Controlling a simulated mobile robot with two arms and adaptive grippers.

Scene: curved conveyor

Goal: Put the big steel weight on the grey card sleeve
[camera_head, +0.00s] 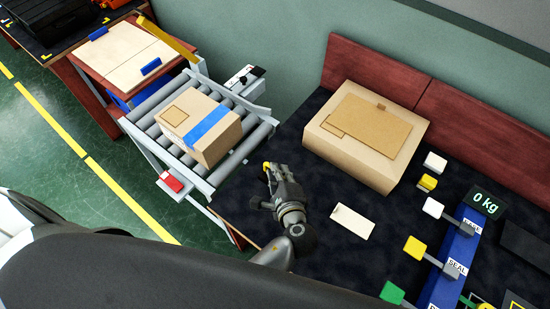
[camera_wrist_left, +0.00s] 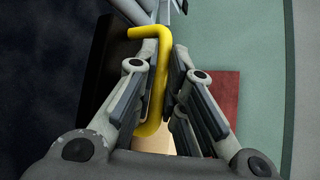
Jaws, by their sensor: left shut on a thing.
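My left gripper (camera_head: 268,170) is over the dark table, between the conveyor and the large carton. In the left wrist view its fingers (camera_wrist_left: 165,85) are closed around a yellow bent bar (camera_wrist_left: 150,127), which curves like a hook. I cannot make out a big steel weight or a grey card sleeve for sure in either view. A pale flat card (camera_head: 352,221) lies on the table right of my left gripper. My right gripper is not in view.
A large carton (camera_head: 350,160) with a brown flat piece (camera_head: 368,124) on top stands behind the gripper. A taped box (camera_head: 205,150) sits on the roller conveyor (camera_head: 150,137) at left. Coloured buttons and a display (camera_head: 484,201) reading 0 kg are at right.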

